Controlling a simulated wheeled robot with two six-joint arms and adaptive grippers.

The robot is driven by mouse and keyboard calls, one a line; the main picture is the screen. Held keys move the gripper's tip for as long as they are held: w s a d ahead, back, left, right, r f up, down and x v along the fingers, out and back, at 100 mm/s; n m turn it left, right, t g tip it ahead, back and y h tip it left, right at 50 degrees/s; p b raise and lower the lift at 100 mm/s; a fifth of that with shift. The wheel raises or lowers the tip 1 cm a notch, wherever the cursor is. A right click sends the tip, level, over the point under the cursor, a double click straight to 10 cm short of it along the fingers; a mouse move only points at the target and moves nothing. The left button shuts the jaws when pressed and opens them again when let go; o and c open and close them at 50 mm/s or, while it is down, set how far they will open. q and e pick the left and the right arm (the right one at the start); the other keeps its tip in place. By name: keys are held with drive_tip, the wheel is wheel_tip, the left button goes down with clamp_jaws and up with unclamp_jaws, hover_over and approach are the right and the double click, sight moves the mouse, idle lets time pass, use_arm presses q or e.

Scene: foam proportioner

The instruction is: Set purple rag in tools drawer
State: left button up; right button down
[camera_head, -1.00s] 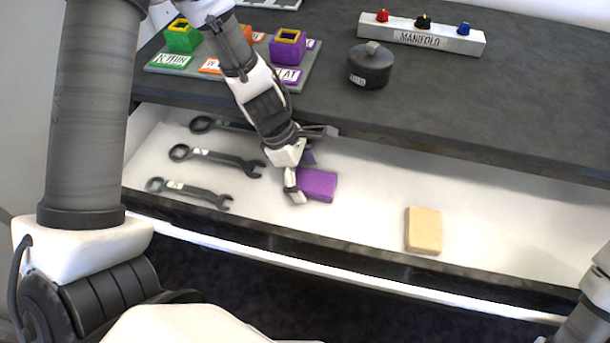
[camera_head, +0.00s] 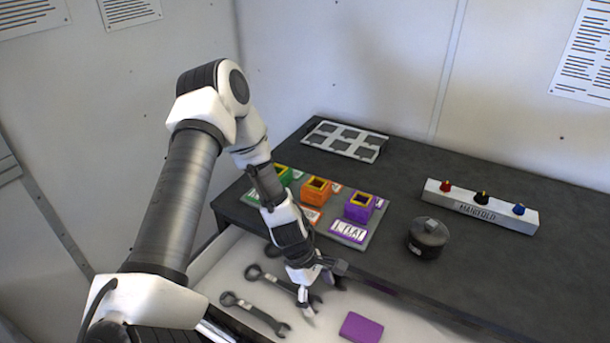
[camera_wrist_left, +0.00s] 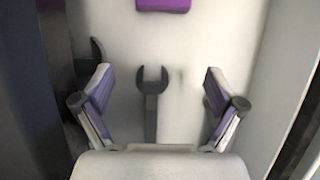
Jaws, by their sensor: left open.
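The purple rag (camera_head: 361,327) lies flat on the white floor of the open tools drawer (camera_head: 408,322), right of the wrenches. It also shows at the top edge of the left wrist view (camera_wrist_left: 163,5), partly cut off. My left gripper (camera_head: 322,290) is over the drawer, left of the rag and apart from it. In the left wrist view its two fingers (camera_wrist_left: 157,100) are spread wide with nothing between them but a wrench end (camera_wrist_left: 152,88) on the drawer floor below. My right gripper is not in view.
Several wrenches (camera_head: 255,312) lie in the drawer's left part. The dark worktop (camera_head: 385,260) above holds a board with green, orange and purple (camera_head: 360,207) blocks, a round dark lidded pot (camera_head: 427,238), the manifold (camera_head: 480,207) and a grey panel (camera_head: 345,141).

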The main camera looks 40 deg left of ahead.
use_arm(q)
drive_tip(key=a+p, duration=0.1)
drive_tip(key=s+a+p, duration=0.1)
drive_tip(key=a, duration=0.1)
drive_tip(key=shift+s+a+r, duration=0.1)
drive_tip(key=shift+a+r, duration=0.05)
drive_tip(key=shift+a, duration=0.25)
drive_tip(key=shift+f, duration=0.2)
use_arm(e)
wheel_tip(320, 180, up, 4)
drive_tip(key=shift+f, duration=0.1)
